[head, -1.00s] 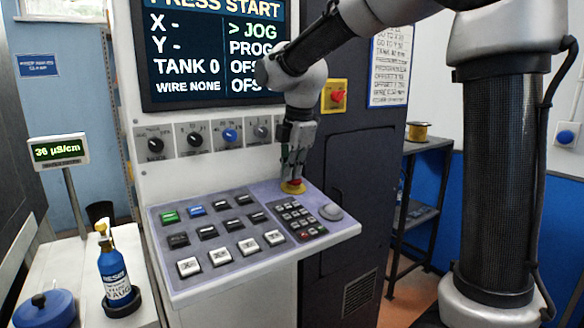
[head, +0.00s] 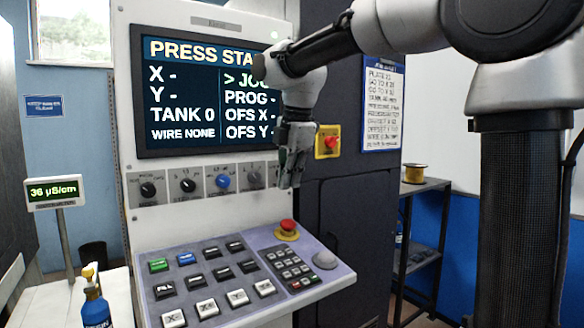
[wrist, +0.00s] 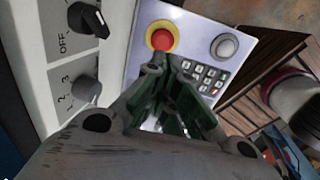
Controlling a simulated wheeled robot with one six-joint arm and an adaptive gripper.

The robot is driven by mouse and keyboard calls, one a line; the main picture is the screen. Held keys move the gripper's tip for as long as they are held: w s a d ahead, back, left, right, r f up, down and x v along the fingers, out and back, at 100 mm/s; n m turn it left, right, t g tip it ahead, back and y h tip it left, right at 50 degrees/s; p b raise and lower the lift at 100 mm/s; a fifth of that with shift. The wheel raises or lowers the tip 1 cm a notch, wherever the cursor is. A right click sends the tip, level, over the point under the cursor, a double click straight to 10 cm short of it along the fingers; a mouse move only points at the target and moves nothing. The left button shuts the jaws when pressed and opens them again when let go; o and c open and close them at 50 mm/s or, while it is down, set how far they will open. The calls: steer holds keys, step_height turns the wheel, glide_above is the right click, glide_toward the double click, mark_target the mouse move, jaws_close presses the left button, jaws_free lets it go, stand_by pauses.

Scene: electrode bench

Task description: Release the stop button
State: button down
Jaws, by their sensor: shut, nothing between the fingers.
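The red stop button (head: 288,225) sits on a yellow base at the upper right of the sloped control panel (head: 240,297). It also shows in the wrist view (wrist: 162,38), just beyond my fingertips. My gripper (head: 287,186) points down above the button, clear of it, in front of the machine's knob row. The gripper is shut and empty. In the wrist view its green-padded fingers (wrist: 168,75) show below the button. Whether the button is pressed in or popped out I cannot tell.
A second red knob on a yellow plate (head: 328,142) is on the dark cabinet. The screen (head: 200,100) reads "PRESS START". A keypad (head: 288,268) and a round grey knob (head: 325,260) lie near the button. A blue bottle (head: 96,308) stands at lower left.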

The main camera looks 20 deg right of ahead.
steer(key=shift+v, duration=1.55)
steer(key=s+d+f+m+t, duration=0.1)
steer(key=s+d+f+m, duration=0.6)
steer(key=s+m, duration=0.3)
steer(key=s+d+f+m+t, duration=0.1)
steer(key=s+d+f+m, duration=0.7)
steer(key=s, duration=0.5)
steer(key=d+m, duration=0.2)
steer(key=m, duration=0.1)
steer(key=shift+s+f+m+h, duration=0.15)
steer(key=shift+s+m+h, duration=0.15)
steer(key=shift+s+h, duration=0.1)
